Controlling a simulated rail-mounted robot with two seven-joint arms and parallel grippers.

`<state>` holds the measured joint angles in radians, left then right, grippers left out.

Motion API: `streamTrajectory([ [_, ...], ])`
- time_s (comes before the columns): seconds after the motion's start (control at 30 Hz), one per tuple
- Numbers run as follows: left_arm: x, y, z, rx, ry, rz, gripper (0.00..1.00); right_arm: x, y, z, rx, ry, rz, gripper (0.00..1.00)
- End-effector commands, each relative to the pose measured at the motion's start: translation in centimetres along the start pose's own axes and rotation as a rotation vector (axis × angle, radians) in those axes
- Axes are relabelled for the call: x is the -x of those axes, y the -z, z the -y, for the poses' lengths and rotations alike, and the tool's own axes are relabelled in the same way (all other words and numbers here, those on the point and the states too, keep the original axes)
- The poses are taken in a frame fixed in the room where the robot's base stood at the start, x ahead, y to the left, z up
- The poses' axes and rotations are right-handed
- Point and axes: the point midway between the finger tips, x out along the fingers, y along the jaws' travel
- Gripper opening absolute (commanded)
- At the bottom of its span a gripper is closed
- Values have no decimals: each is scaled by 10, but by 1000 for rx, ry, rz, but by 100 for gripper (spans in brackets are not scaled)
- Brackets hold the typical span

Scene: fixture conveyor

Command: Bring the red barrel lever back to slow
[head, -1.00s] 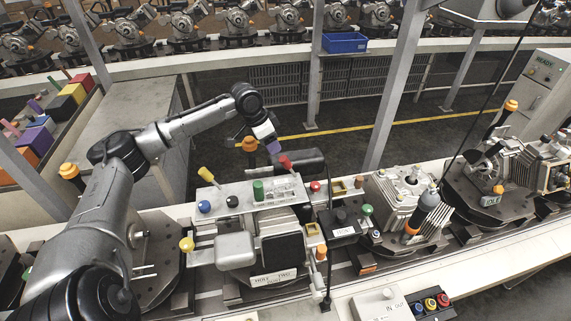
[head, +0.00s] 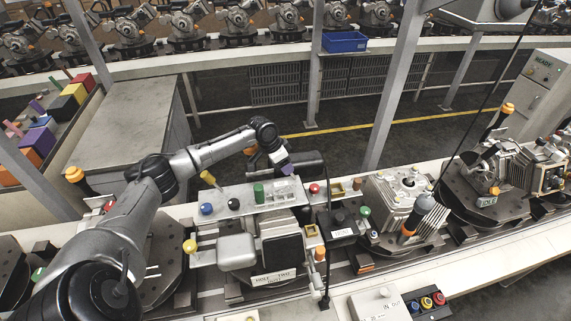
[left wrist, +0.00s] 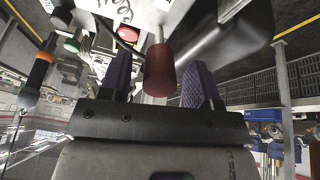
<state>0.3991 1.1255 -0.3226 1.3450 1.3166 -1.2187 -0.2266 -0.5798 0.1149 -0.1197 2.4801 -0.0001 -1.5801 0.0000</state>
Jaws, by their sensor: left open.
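The red barrel lever (left wrist: 160,70) shows in the left wrist view, its barrel end toward the camera. My left gripper (left wrist: 155,85) is open, with one purple finger on each side of the barrel and visible gaps between. In the head view my left gripper (head: 285,166) is over the back edge of the grey control plate (head: 221,198), and it hides the red lever there. I cannot read a slow mark in either view. My right gripper is not in view.
A dark cylinder (head: 308,163) lies close behind. A ribbed grey housing (head: 400,195) stands to the right.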

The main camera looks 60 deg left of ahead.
Motion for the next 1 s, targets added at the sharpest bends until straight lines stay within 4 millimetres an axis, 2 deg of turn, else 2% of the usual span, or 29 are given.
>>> streamTrajectory([
  [0.2,-12,0,0,0,0,0,57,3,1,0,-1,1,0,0],
  [0.53,-15,0,0,-1,0,0,57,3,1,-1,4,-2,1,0],
  [1.0,-14,0,-1,-1,0,0,13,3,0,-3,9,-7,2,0],
])
